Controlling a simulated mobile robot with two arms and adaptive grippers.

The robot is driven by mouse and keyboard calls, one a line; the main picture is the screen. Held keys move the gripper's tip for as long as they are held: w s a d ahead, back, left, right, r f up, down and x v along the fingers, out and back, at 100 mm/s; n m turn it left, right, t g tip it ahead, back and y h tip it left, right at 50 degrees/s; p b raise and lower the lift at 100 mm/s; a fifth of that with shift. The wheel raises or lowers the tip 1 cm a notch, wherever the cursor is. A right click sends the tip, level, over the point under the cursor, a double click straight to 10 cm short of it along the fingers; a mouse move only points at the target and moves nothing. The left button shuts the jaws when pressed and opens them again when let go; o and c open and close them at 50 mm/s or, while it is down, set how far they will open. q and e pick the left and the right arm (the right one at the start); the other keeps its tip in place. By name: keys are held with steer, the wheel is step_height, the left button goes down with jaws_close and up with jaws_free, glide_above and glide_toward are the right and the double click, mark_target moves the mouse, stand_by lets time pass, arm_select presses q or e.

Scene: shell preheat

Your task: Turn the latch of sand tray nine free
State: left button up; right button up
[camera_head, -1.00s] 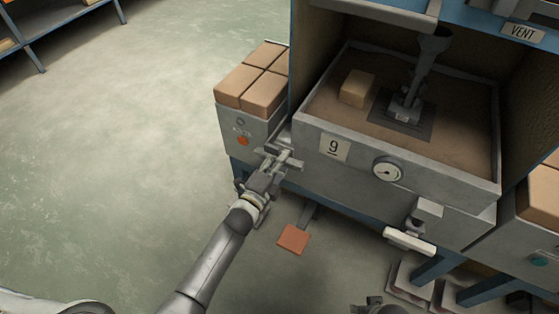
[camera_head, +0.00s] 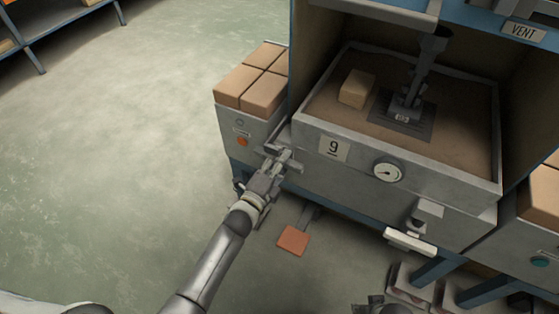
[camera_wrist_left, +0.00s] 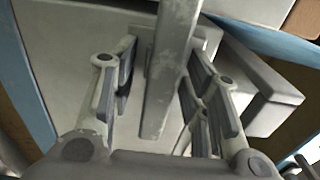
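Sand tray nine (camera_head: 314,144) is a grey metal box of brown sand, marked with a "9" plate (camera_head: 334,148) and a round gauge. At its left front corner is the latch, whose grey lever (camera_wrist_left: 171,75) runs nearly upright through the left wrist view. My left gripper (camera_head: 277,160) is at this corner. In the wrist view its fingers (camera_wrist_left: 160,90) stand on both sides of the lever. A gap shows left of the lever; the right finger is close, and contact there is unclear. Part of what looks like my right gripper (camera_head: 376,307) shows at the bottom edge.
A brick (camera_head: 356,88) and a metal fixture (camera_head: 408,103) stand in the sand. Stacked bricks (camera_head: 263,92) flank the tray on the left. A pale handle (camera_head: 409,242) sticks out below the front. The floor at left is clear.

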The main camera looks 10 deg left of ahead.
arm_select(q)
steer(key=v, duration=1.2)
stand_by(0.6)
